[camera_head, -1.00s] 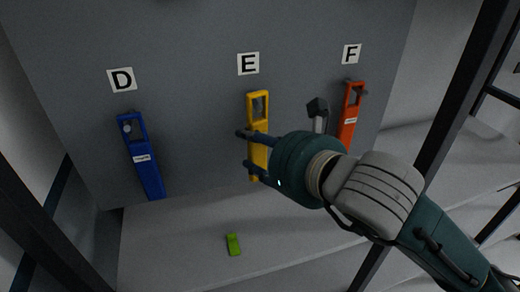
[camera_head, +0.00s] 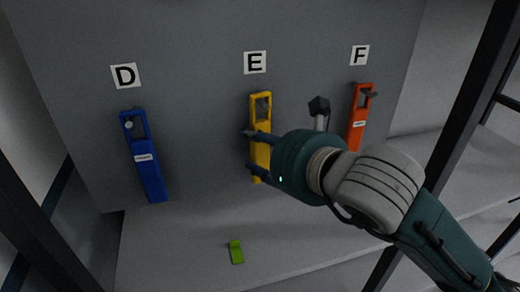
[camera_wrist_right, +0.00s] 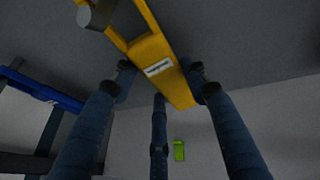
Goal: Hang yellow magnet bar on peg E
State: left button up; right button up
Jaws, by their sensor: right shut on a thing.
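The yellow magnet bar (camera_head: 261,153) hangs upright against the grey panel below the E label (camera_head: 255,62). My right gripper (camera_head: 251,151) is shut on the bar's lower body, coming from the right. In the right wrist view, the bar (camera_wrist_right: 175,87) lies between the fingertips of my right gripper (camera_wrist_right: 161,72). A grey peg end (camera_wrist_right: 96,17) shows at the bar's frame opening. I cannot tell whether the bar's weight rests on the peg. My left gripper is out of view.
A blue bar (camera_head: 147,170) hangs below label D (camera_head: 125,76), and an orange bar (camera_head: 358,125) hangs below label F (camera_head: 360,55). A small green object (camera_head: 236,252) lies on the shelf (camera_head: 180,235). Dark posts stand at both sides.

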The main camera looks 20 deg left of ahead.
dwell(0.3)
jog(key=o, duration=1.3)
jog(key=shift+o, duration=0.2)
